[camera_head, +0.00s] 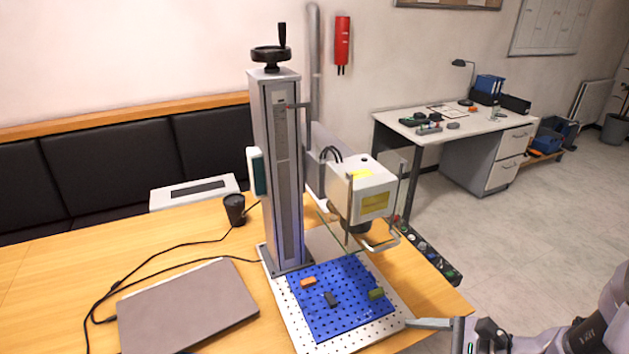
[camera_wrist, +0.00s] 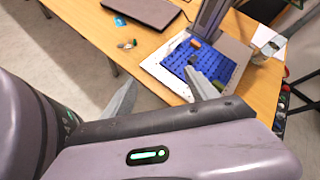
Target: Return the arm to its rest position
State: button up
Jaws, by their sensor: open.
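My gripper (camera_head: 436,332) is at the lower right of the head view, beside the front right corner of the laser marker's base plate. In the wrist view, my gripper (camera_wrist: 162,93) has its two grey fingers spread wide apart with nothing between them. My arm (camera_head: 600,325) enters from the right edge of the head view, partly cut off. The laser marker (camera_head: 285,170) stands on the table with its white head (camera_head: 368,190) over a blue perforated plate (camera_head: 335,318). An orange block (camera_head: 308,282), a black block (camera_head: 331,299) and a green block (camera_head: 376,294) lie on that plate.
The wooden table (camera_head: 50,290) carries a closed grey laptop (camera_head: 188,305), a black cup (camera_head: 234,210) and loose cables. A strip with controls (camera_head: 430,255) runs along the table's right edge. A white desk (camera_head: 455,125) stands behind.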

jog(key=s+a+r+n+h, duration=0.3)
jog(key=a+r+n, duration=0.3)
jog(key=r+n, duration=0.2)
jog(key=s+a+r+n+h, duration=0.4)
jog(key=s+a+r+n, duration=0.1)
jog(key=r+n, duration=0.3)
jog(key=shift+s+a+r+g, duration=0.3)
jog(key=shift+s+a+g, duration=0.1)
jog(key=shift+s, duration=0.25)
